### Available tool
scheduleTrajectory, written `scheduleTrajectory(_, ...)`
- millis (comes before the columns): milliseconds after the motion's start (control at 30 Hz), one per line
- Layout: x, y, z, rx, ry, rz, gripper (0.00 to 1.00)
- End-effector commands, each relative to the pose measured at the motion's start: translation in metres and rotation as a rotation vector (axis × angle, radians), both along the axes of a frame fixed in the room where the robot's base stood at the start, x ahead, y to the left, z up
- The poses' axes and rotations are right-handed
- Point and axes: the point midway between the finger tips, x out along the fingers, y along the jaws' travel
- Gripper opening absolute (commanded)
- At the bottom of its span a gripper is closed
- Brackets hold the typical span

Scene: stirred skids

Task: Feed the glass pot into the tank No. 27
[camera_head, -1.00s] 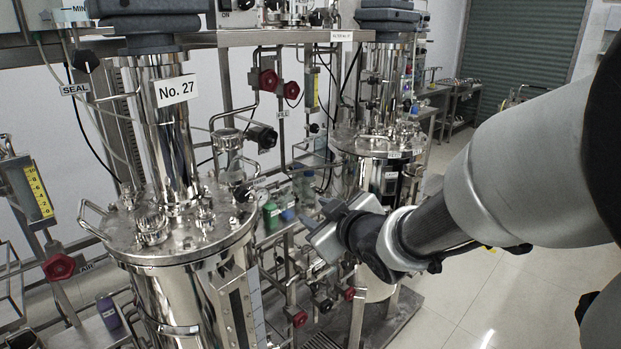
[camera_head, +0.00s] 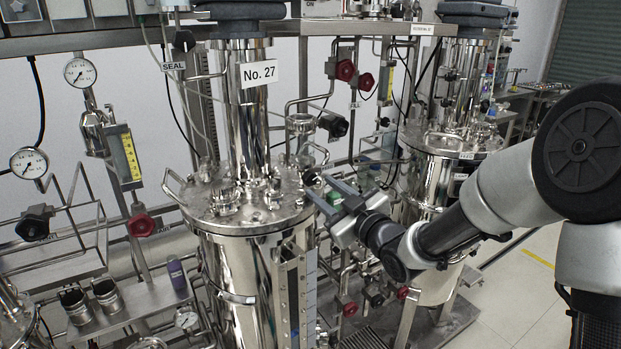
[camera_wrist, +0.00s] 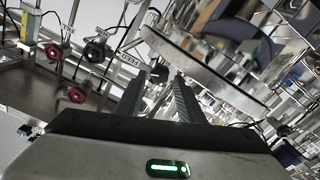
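Tank No. 27 (camera_head: 222,270) is a tall shiny steel vessel left of centre in the head view, with a labelled column (camera_head: 250,110) rising from its flat lid. My gripper (camera_head: 318,186) is beside the right rim of the lid, in front of and below that vessel. In the wrist view my gripper's two fingers (camera_wrist: 160,76) are apart, with nothing visibly held between them.
A second steel tank (camera_head: 440,170) stands at the right behind my arm. Red valve knobs (camera_head: 345,70) and pipes crowd the rack between the tanks. Open floor (camera_head: 510,300) lies at right.

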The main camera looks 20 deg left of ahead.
Motion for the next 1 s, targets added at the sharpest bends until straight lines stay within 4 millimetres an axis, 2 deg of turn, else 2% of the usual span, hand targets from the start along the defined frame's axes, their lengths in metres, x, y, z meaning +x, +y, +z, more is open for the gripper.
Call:
scheduleTrajectory(100,0.016,0.021,0.001,0.001,0.001,0.002,0.35)
scheduleTrajectory(300,0.035,0.042,0.001,0.001,0.001,0.002,0.35)
scheduleTrajectory(467,0.041,0.050,0.000,-0.001,0.001,0.001,0.35)
scheduleTrajectory(733,0.043,0.050,0.000,-0.001,0.001,0.000,0.35)
scheduleTrajectory(767,0.043,0.051,0.000,-0.001,0.001,0.000,0.33)
scheduleTrajectory(933,0.043,0.050,0.000,-0.001,0.001,0.000,0.04)
scheduleTrajectory(1000,0.042,0.050,0.000,0.000,0.001,0.000,0.04)
